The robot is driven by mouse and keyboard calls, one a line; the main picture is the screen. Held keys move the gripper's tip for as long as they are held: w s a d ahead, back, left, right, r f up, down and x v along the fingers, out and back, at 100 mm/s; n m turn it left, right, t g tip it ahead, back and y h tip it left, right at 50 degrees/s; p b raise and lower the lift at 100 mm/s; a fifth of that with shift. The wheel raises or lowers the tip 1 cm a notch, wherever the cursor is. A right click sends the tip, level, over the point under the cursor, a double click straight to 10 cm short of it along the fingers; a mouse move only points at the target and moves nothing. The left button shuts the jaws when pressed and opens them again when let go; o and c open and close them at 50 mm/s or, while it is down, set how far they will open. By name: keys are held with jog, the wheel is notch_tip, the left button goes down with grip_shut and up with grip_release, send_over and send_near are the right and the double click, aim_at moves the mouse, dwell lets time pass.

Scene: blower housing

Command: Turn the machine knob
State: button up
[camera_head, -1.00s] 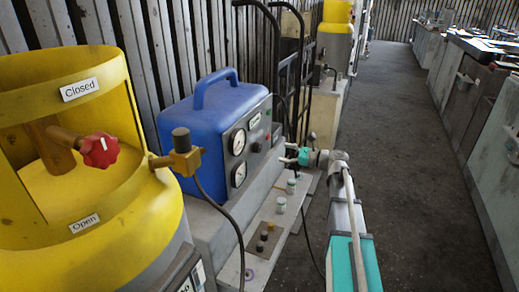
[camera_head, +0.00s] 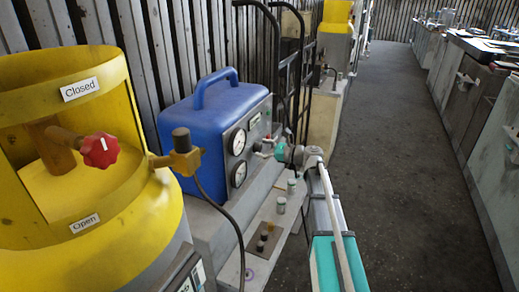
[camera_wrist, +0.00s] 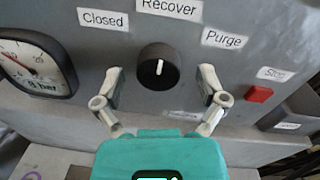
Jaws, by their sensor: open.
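The black machine knob (camera_wrist: 158,67) sits on the grey panel (camera_wrist: 215,65), its white mark pointing up toward the "Recover" label (camera_wrist: 170,8). "Closed" (camera_wrist: 103,19) is to its upper left and "Purge" (camera_wrist: 224,39) to its right. My gripper (camera_wrist: 161,76) is open, with one finger on each side of the knob and visible gaps between them. In the head view my gripper (camera_head: 271,147) is at the front panel of the blue machine (camera_head: 210,105), largely covering the knob there.
A gauge (camera_wrist: 32,66) is left of the knob, and a red button (camera_wrist: 259,94) is to its right. A yellow cylinder (camera_head: 125,235) with a red valve (camera_head: 100,150) stands at the left. The floor aisle (camera_head: 400,130) at the right is clear.

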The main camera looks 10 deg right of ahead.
jog(key=shift+c, duration=0.2)
jog(key=c, duration=1.1)
jog(key=shift+a, duration=0.25)
jog(key=shift+d, duration=0.15)
jog(key=shift+n, duration=0.3)
jog(key=n, duration=0.4)
jog(key=shift+s+d, duration=0.1)
jog(key=n, duration=0.3)
jog(key=shift+h+p, duration=0.3)
jog(key=shift+p, duration=0.1)
jog(key=shift+f+n, duration=0.1)
jog(key=shift+n, duration=1.9)
